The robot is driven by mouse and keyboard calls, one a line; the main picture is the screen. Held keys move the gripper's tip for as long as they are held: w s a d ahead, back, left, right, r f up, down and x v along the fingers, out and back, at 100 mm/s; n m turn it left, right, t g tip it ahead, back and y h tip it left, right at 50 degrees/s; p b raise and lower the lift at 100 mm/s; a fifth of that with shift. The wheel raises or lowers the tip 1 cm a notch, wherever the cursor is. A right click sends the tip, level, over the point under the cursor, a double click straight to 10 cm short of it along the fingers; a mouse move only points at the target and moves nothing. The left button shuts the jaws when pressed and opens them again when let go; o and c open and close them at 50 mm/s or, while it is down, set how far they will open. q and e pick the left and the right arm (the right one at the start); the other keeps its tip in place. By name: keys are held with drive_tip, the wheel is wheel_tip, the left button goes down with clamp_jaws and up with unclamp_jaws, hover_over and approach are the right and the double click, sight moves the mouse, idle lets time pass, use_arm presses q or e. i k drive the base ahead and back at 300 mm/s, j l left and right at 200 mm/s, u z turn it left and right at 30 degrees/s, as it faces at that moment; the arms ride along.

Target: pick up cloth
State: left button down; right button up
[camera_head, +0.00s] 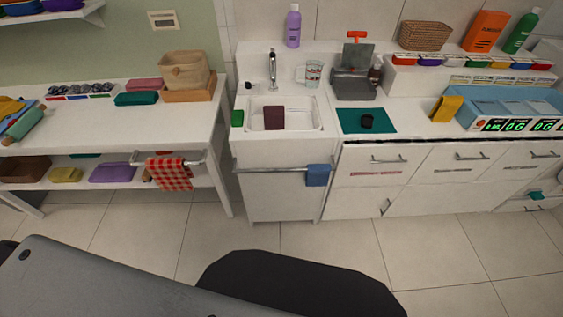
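Several cloth-like things are in view, and I cannot tell which one is the task's cloth. A red-and-white checked cloth (169,174) hangs over a short rail at the right end of the left table. A small blue cloth (317,175) hangs over the bar on the front of the sink cabinet. A yellow folded piece (446,108) stands on the right counter, perhaps a cloth or sponge. A dark maroon piece (274,118) is in the white sink (304,115). Neither of my grippers is in view.
A white table (203,122) with a lower shelf stands at left, bearing a basket (183,70). The sink unit and white drawers (368,166) run rightward. A teal mat (385,114) and blue tray (478,94) lie on the counter. Tiled floor (440,250) in front is clear.

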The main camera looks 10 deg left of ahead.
sight(273, 116)
drive_tip(key=i+j+z, duration=0.15)
drive_tip(key=j, duration=0.2)
drive_tip(key=i+j+z, duration=0.15)
drive_tip(key=j, duration=0.25)
drive_tip(key=i+j+z, duration=0.15)
drive_tip(key=j, duration=0.25)
drive_tip(key=k, duration=0.1)
